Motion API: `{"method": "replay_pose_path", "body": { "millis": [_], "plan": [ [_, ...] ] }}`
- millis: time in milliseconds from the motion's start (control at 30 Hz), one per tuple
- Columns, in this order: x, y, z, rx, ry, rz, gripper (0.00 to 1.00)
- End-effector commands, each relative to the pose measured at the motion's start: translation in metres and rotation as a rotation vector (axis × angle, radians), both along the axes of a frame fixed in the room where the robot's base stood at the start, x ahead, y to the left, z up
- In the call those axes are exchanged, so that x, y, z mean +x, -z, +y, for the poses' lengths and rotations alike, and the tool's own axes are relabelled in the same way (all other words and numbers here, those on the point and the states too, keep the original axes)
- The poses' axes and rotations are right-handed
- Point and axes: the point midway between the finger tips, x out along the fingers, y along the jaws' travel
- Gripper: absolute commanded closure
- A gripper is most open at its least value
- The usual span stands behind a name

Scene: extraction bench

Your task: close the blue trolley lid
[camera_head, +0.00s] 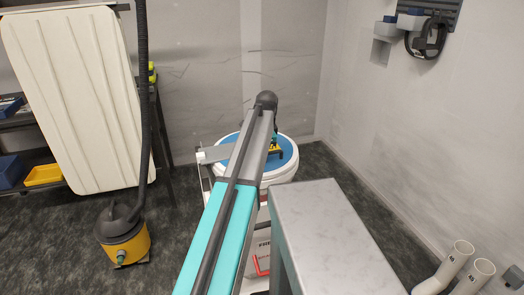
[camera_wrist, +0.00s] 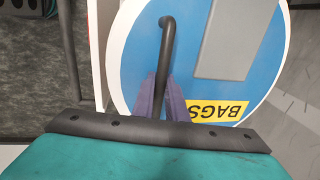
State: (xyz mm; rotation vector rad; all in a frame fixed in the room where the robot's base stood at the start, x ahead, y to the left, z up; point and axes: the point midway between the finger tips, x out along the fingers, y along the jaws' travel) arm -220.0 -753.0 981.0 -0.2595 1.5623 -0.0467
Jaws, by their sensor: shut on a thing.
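The blue trolley lid (camera_head: 288,147) is a round blue disc with a white rim, on top of a white round body in the middle of the head view. My arm covers part of it. In the wrist view the lid (camera_wrist: 258,75) fills the upper right, with a yellow BAGS label (camera_wrist: 217,110) and a grey panel. Its dark bent handle (camera_wrist: 167,45) stands between the purple fingers of my gripper (camera_wrist: 163,88), which are shut on it. The lid looks near level in the head view; I cannot tell whether a gap remains under it.
A pale-topped cabinet (camera_head: 325,208) stands close to the right of my arm. A yellow and black vacuum (camera_head: 122,238) with an upright hose is at left, before a large cream panel (camera_head: 70,95). White pipes (camera_head: 455,265) lie at lower right. Dark floor is clear between.

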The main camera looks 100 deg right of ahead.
Motion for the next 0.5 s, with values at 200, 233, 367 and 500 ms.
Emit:
{"method": "replay_pose_path", "body": {
  "millis": [200,233,367,500],
  "plan": [
    [-0.0066,0.0054,-0.0005,0.0,0.006,-0.027,1.0],
    [-0.0067,0.0058,-0.0004,0.0,0.006,-0.028,1.0],
    [-0.0068,0.007,-0.0001,0.002,0.006,-0.03,1.0],
    [-0.0071,0.0078,0.0002,0.003,0.007,-0.029,1.0]
  ]
}}
